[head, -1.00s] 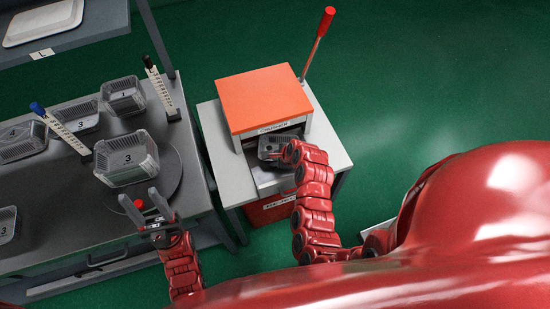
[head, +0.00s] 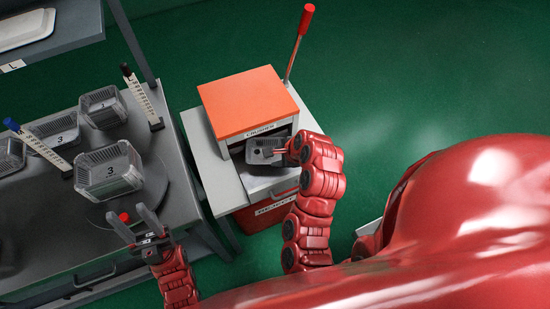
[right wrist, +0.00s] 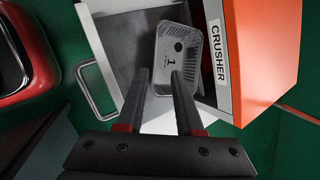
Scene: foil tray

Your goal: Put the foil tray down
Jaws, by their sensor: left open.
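The foil tray (head: 262,157), marked 1 and with a dark spot on its floor, sits in the open mouth of the crusher (head: 250,103). The right wrist view shows it (right wrist: 178,45) close up, slightly turned. My right gripper (right wrist: 159,75) is open, its fingers apart, with one tip overlapping the tray's near end and the other beside its left wall. Contact is unclear. In the head view the right gripper (head: 279,151) is at the tray's right side. My left gripper (head: 134,219) is open by the red button (head: 125,217) on the bench.
A tray marked 3 (head: 108,170) stands on the round plate left of the crusher. Several other trays lie on the bench behind. The crusher's red-knobbed lever (head: 299,38) rises at the back. A red reject bin (head: 276,211) is below. A drawer-like handle (right wrist: 93,92) shows at the left.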

